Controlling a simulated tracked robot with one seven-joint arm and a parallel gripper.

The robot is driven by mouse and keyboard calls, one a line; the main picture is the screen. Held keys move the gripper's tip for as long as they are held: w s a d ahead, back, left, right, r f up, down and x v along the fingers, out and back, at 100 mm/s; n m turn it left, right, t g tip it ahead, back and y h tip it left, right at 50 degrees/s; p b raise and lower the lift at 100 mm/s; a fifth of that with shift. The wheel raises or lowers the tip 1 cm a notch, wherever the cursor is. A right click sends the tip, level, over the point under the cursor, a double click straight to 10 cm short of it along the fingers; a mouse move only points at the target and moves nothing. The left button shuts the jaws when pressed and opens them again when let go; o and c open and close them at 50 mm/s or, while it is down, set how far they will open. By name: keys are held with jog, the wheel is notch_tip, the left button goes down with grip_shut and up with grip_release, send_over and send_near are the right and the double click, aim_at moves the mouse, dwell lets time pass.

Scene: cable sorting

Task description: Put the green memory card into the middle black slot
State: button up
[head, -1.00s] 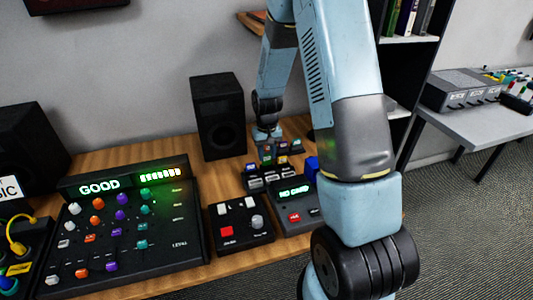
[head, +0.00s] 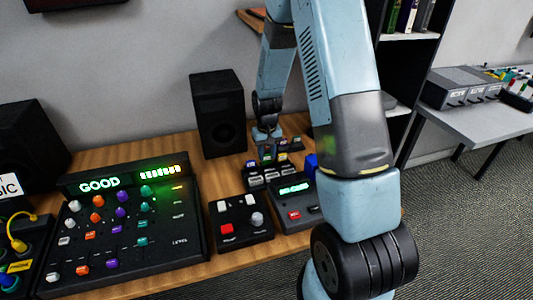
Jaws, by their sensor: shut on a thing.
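My gripper (head: 267,150) is small and far off in the head view, pointing down over a black slot unit (head: 262,182) on the wooden desk. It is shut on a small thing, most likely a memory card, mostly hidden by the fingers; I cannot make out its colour. A blue card (head: 251,163) stands at the left of the unit, beside the gripper. I cannot tell the middle slot apart, nor how deep the held thing sits.
A console with a green-lit display (head: 294,189) stands in front of the slot unit. A small button box (head: 240,222) and a large mixer reading GOOD (head: 130,230) are to the left. A black speaker (head: 218,112) stands behind. A blue object (head: 311,165) is close at right.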

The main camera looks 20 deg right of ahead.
jog(key=shift+f, duration=0.45)
dwell(0.4)
jog(key=o, duration=1.1)
jog(key=shift+o, duration=0.3)
jog(key=o, duration=0.4)
jog(key=shift+r, duration=0.1)
jog(key=shift+r, duration=3.45)
